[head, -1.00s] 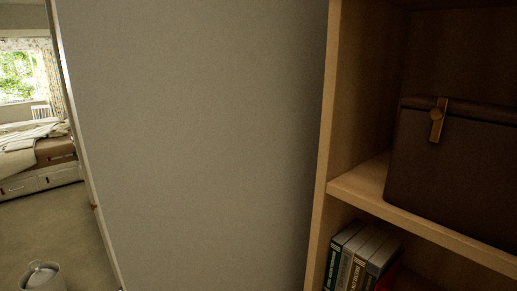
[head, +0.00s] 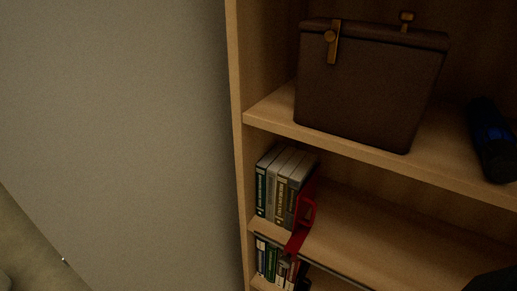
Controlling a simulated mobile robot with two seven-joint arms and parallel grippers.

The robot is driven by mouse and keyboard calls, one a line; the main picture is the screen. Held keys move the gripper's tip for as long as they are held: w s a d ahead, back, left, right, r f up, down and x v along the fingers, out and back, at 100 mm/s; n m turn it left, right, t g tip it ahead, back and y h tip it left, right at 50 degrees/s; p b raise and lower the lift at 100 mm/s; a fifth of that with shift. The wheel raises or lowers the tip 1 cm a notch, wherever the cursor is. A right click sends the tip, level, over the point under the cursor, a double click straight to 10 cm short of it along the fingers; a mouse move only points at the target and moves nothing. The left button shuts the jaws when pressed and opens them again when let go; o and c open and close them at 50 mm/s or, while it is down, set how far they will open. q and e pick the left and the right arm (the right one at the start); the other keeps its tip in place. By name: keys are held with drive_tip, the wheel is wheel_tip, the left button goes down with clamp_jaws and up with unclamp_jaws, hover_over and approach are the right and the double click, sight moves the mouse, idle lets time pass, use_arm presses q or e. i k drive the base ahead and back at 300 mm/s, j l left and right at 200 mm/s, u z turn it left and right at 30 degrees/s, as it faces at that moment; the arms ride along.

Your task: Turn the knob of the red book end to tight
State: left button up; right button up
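The red book end (head: 304,212) stands on the middle shelf in the head view, at the right end of a short row of upright books (head: 282,186). Its red lower part reaches down over the shelf's front edge. A small dark part shows near its lower end, but I cannot make out the knob or its setting. Neither of my grippers can be made out in the view. A dark shape at the bottom right corner is too cut off to identify.
The wooden bookcase (head: 238,120) stands against a grey wall (head: 110,130). A brown box with brass clasps (head: 365,90) and a dark blue cylinder (head: 490,140) are on the upper shelf. More books (head: 270,260) stand below. The middle shelf right of the book end is clear.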

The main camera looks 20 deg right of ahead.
sight(285, 262)
drive_tip(key=k+z, duration=0.1)
drive_tip(key=z, duration=0.55)
drive_tip(key=j, duration=0.1)
drive_tip(key=k+j+u, duration=0.1)
drive_tip(key=j+u, duration=0.2)
drive_tip(key=k+j+u, duration=0.1)
drive_tip(key=u, duration=0.25)
drive_tip(key=j, duration=0.1)
